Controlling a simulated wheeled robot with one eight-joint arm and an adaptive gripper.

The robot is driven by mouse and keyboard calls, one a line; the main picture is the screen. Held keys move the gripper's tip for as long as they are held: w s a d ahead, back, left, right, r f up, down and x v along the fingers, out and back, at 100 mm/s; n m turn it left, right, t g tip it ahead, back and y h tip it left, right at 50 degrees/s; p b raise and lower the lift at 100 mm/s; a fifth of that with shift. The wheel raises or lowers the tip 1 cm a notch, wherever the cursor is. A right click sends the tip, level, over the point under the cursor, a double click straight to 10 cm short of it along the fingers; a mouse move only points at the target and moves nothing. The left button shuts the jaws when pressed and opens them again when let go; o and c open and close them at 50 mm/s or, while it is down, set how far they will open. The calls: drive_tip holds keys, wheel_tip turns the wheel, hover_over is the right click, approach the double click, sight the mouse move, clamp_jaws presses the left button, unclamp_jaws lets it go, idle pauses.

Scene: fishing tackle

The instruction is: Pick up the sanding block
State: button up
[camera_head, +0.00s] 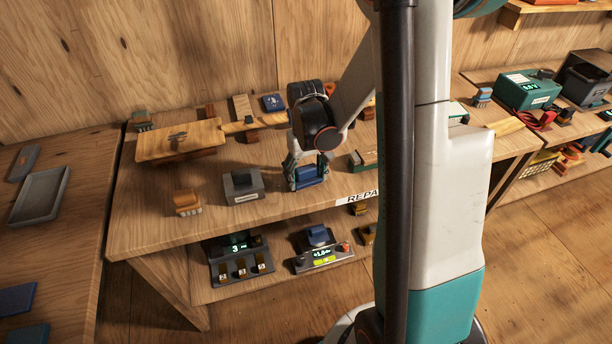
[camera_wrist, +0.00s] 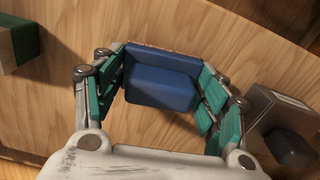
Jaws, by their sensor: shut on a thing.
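A blue block (camera_head: 308,177) with a raised, stepped body is at the front of the wooden bench; I take it for the sanding block. It also shows in the wrist view (camera_wrist: 160,88), with a thin brownish edge along its far side. My gripper (camera_head: 306,181) points down over it and is shut on it, with green finger pads at its left and right sides. The block's underside is hidden, and I cannot tell whether it is clear of the bench top.
A grey block (camera_head: 243,186) and a wooden brush (camera_head: 186,203) stand to the left on the bench (camera_head: 140,225). A green-sided block (camera_head: 361,160) is close on the right. Devices sit on the shelf below.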

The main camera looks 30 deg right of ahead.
sight(306, 168)
wheel_tip(306, 168, up, 20)
drive_tip(key=p, duration=0.7)
